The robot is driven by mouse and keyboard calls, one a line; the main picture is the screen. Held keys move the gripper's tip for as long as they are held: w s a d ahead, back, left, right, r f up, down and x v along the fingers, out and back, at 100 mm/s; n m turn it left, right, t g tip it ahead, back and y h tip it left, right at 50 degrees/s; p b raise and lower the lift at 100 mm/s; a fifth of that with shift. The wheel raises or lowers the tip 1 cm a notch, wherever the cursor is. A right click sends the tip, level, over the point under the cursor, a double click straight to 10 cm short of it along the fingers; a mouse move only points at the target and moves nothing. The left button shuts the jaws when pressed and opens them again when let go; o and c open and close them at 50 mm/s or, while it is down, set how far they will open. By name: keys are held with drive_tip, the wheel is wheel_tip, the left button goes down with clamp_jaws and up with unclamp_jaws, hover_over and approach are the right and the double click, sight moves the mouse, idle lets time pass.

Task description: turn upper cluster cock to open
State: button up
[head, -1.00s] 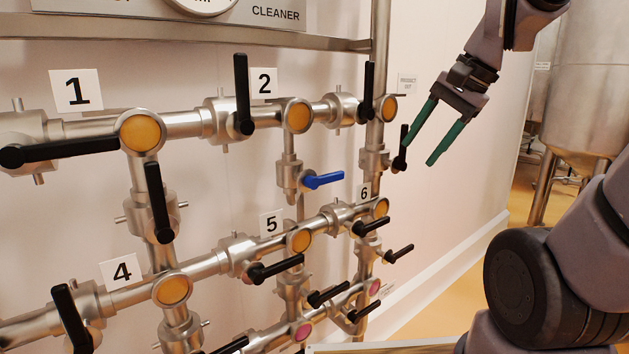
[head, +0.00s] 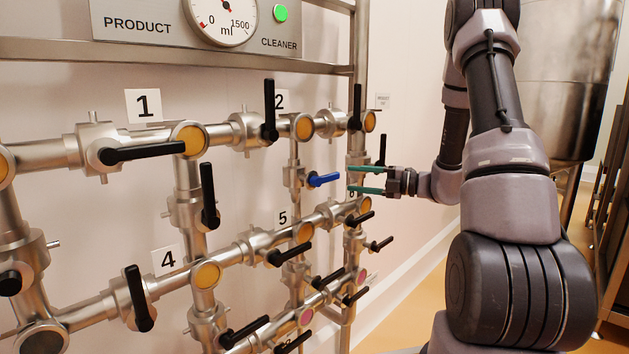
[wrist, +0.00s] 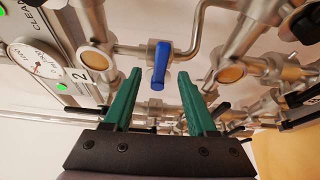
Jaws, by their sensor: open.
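A cock with a blue lever (head: 324,180) sits on the short vertical pipe below the 2 sign; it carries no label that I can see, and I take it as the upper cluster cock. Its lever lies across its pipe, pointing right in the head view. My gripper (head: 352,179) is open and empty just right of the lever, fingers pointing left at it, one above the other. In the wrist view, the blue lever (wrist: 160,66) shows between and just beyond the two green fingertips (wrist: 160,75). I see no contact.
Black levers surround it: an upright one (head: 270,110) above left, one (head: 382,150) behind my gripper, and one (head: 359,219) below. A gauge panel (head: 170,22) stands at upper left. Pipes fill the left; a steel tank (head: 565,80) stands at back right.

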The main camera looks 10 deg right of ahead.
sight(322, 176)
drive_tip(key=shift+m+t, duration=0.3)
drive_tip(key=x, duration=1)
drive_tip(key=shift+w+a+f, duration=0.2)
drive_tip(key=shift+w+a, duration=0.05)
drive_tip(key=shift+a, duration=0.05)
clamp_jaws()
idle(0.8)
